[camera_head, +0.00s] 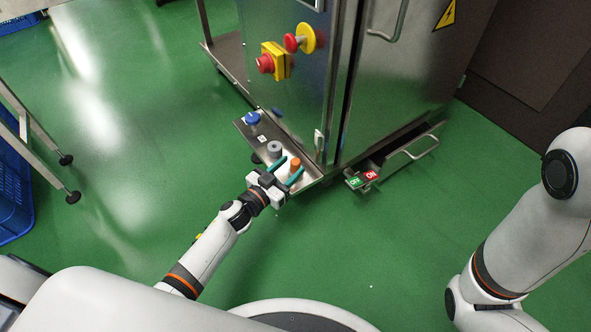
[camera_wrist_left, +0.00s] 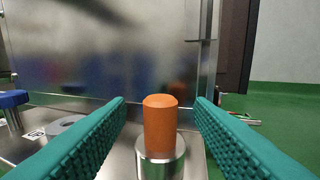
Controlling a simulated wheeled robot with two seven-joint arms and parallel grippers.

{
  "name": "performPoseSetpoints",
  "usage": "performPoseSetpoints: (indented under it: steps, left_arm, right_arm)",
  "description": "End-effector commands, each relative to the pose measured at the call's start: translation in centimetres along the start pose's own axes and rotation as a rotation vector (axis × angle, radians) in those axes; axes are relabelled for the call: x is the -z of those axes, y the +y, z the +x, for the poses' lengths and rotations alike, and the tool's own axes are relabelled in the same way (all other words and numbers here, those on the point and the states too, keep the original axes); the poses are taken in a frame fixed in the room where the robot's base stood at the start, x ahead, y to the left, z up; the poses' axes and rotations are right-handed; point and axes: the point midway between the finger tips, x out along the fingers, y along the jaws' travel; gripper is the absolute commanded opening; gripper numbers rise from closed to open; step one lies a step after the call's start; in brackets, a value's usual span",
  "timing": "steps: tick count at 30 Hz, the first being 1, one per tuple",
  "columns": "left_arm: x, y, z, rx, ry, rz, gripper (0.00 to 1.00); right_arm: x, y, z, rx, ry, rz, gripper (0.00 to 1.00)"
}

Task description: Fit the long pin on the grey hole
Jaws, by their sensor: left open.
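My left gripper (camera_head: 289,171) is open, with its teal fingers on either side of an orange pin (camera_head: 295,164). In the left wrist view the orange pin (camera_wrist_left: 160,125) stands upright between the open fingers (camera_wrist_left: 160,130), with a gap on both sides. It rises from a metal collar (camera_wrist_left: 161,155). The grey hole piece, a grey ring (camera_head: 274,149), is on the same metal shelf to the left of the pin. It shows partly behind the left finger in the left wrist view (camera_wrist_left: 68,124). A blue knob (camera_head: 252,118) stands at the shelf's far end. My right gripper is out of view.
The metal shelf (camera_head: 262,138) juts from a steel cabinet (camera_head: 285,80) with red and yellow buttons. Green floor is clear around the shelf.

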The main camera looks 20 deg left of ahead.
Motion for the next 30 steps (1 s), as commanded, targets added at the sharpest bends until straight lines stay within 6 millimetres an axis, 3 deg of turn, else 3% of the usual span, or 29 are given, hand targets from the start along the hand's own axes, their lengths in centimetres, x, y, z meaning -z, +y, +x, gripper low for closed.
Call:
performPoseSetpoints:
  steps: [1,6,14,23,30]
  left_arm:
    - [0.6,0.0,0.8,0.001,-0.004,0.003,0.48]
    - [0.3,0.0,2.6,0.0,-0.001,0.001,0.48]
    - [0.1,-0.1,2.8,0.001,0.0,0.0,0.48]
    - [0.1,0.0,2.8,0.0,0.0,0.0,0.02]
    - [0.0,0.0,2.8,0.0,0.0,0.0,0.02]
  right_arm:
    - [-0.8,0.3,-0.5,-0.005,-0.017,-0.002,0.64]
    - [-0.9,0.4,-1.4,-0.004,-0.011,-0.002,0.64]
    - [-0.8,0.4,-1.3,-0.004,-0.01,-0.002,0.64]
    - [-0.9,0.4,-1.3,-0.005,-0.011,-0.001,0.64]
    - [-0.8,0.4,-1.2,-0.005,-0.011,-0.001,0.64]
